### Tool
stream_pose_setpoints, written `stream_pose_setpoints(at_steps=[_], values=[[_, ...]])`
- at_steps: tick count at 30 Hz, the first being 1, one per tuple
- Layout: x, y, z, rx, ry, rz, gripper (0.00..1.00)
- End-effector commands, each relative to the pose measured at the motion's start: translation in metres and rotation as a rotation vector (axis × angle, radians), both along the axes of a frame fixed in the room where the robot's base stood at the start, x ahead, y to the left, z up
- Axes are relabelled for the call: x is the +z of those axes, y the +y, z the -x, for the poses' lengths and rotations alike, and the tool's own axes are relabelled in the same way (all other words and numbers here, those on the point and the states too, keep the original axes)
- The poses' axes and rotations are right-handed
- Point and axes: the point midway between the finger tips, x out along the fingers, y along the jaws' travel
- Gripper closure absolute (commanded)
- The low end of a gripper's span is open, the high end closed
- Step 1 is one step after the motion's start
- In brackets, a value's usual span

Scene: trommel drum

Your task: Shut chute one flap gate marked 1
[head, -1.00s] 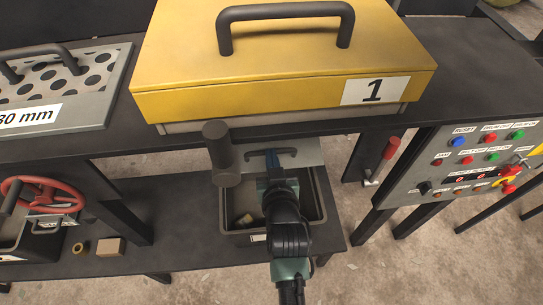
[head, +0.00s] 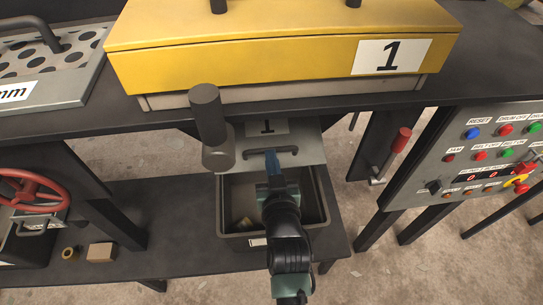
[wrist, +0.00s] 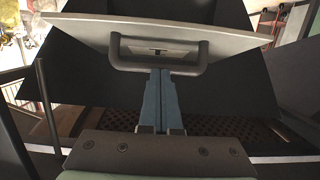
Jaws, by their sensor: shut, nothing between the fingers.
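The chute one flap gate (head: 308,152) is a grey plate under the table edge, with a dark bar handle (head: 286,151) and a label "1" above it. It tilts out above a grey bin. In the wrist view the plate (wrist: 235,35) spans the top, and its handle (wrist: 158,67) crosses just ahead of my fingertips. My gripper (head: 271,156) is at the handle, with blue fingers shut together and nothing between them. In the wrist view the fingertips (wrist: 161,72) are at or just under the handle bar; I cannot tell whether they touch.
A yellow cover (head: 270,60) marked 1 sits on the table above. The grey bin (head: 230,238) stands on the lower shelf below the flap. A dark cylinder (head: 210,125) is left of the flap. A red-handled lever (head: 401,140) and control panel (head: 470,165) are at right.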

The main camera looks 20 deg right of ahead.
Motion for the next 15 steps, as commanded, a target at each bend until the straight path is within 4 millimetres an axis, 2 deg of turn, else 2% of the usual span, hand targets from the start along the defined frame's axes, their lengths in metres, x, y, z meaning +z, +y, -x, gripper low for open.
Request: stream_pose_setpoints(at_steps=[1, 15], values=[[-0.011, 0.000, 0.000, 0.000, -0.012, 0.003, 1.00], [-0.045, -0.001, -0.002, 0.000, -0.170, 0.049, 1.00]])
